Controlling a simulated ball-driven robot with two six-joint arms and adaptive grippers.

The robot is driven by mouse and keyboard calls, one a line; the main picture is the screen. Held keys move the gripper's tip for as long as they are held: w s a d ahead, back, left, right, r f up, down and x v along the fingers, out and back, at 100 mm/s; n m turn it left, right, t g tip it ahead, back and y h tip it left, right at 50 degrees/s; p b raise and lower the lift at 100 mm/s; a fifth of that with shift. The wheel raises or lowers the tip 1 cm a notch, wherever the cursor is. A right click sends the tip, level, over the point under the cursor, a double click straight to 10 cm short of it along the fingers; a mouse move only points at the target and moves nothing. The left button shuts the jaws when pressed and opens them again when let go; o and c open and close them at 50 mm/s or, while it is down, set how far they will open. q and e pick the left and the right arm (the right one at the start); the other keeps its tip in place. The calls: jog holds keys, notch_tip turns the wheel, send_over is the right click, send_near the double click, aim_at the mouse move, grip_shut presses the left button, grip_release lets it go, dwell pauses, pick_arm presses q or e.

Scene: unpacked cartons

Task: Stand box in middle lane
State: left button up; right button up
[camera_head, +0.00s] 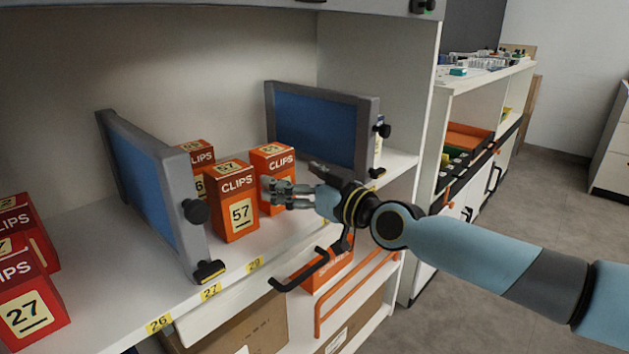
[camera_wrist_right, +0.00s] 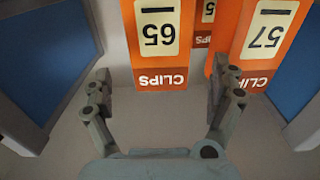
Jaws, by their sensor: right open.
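Orange CLIPS boxes stand upright on the white shelf in the lane between two blue-panelled grey dividers. One marked 57 (camera_head: 232,203) is at the front left. The box marked 65 (camera_wrist_right: 160,45) stands to its right, and in the head view (camera_head: 270,160) my fingers partly cover it. Another box (camera_head: 197,153) stands behind at the left. My right gripper (camera_head: 290,190) is open at the lane's front right, its fingers pointing at the 65 box. In the wrist view its fingertips (camera_wrist_right: 165,80) are spread wider than that box, with no grip visible. My left gripper is out of view.
The left divider (camera_head: 155,190) and the right divider (camera_head: 322,128) bound the lane. Red CLIPS boxes, one marked 27 (camera_head: 30,310), stand at the far left. Yellow tags (camera_head: 210,291) line the shelf's front edge. Bare shelf shows at the lane's front.

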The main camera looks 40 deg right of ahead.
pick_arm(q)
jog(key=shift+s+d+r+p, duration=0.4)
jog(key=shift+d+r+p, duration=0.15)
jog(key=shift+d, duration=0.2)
pick_arm(e)
jog(key=s, duration=0.6)
jog(key=shift+s+d, duration=0.2)
jog(key=shift+d, duration=0.05)
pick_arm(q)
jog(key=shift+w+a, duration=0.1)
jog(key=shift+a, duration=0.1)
